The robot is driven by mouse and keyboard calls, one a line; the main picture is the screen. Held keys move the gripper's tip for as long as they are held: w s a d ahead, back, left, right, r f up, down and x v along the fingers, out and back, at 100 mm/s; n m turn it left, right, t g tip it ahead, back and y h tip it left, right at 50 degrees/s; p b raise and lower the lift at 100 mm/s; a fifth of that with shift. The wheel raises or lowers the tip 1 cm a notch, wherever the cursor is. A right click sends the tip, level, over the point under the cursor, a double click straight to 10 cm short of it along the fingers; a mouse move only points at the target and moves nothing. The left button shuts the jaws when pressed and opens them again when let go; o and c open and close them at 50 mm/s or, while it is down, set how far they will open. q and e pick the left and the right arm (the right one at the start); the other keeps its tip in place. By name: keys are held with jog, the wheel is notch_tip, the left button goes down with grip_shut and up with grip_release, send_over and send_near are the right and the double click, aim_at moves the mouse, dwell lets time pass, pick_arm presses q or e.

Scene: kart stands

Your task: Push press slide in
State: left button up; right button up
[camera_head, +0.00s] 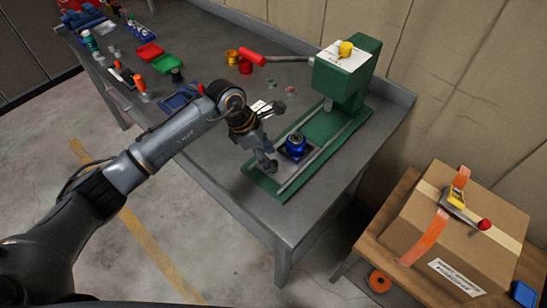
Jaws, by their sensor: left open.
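The green press (339,75) stands on the grey workbench, with its lever ending in a red handle (252,57) that points left. Its long green base (320,125) with rails runs from the press column toward the bench's front edge. A dark slide (283,157) sits on the base, out in front of the press head, with a blue round part (295,144) on it. My left gripper (272,140) is open and empty, just left of the slide at the near part of the base. Whether it touches the slide is unclear. My right gripper is not in view.
Red (149,52) and green (167,62) trays, bottles and small tools crowd the bench's left part. A taped cardboard box (455,230) with a tape dispenser sits on a wooden table at right.

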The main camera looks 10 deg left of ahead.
aim_at(274, 162)
pick_arm(q)
jog(key=shift+p+x, duration=0.35)
jog(key=shift+x, duration=1.55)
grip_shut()
